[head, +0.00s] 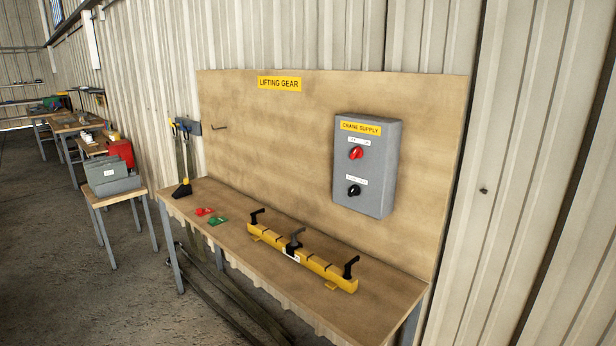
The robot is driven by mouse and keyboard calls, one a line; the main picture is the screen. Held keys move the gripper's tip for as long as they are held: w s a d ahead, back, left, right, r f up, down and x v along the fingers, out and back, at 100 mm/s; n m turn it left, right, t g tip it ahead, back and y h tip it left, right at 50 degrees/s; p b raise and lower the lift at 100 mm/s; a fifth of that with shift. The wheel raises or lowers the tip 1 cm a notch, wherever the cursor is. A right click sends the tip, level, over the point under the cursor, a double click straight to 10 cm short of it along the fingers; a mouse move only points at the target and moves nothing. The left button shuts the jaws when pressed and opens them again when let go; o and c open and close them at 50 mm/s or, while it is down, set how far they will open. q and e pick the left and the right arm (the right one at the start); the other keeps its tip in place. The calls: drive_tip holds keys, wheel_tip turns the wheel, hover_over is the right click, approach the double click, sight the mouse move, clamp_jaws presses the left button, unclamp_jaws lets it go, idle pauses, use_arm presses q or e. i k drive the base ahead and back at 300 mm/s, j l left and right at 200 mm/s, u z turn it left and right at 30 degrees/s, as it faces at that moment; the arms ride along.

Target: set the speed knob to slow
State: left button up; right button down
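A grey box labelled "CRANE SUPPLY" (376,194) is fixed to the wooden backboard at the right of the head view. It carries a red knob (356,153) above and a black knob (354,190) below, each under a small white label. The small labels are too blurred to read, so I cannot tell which knob is for speed or how it is set. Neither of my grippers is in view.
A wooden bench (390,288) stands below the backboard (290,140). On it lie a yellow bar with black handles (318,266), red (204,211) and green (217,220) items. A smaller table with a grey toolbox (110,181) stands left. Floor at left is clear.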

sight(355, 190)
drive_tip(key=i+j, duration=0.45)
drive_tip(key=i, duration=0.15)
drive_tip(key=i+j+u, duration=0.1)
drive_tip(key=i+j, duration=0.3)
drive_tip(key=i, duration=0.15)
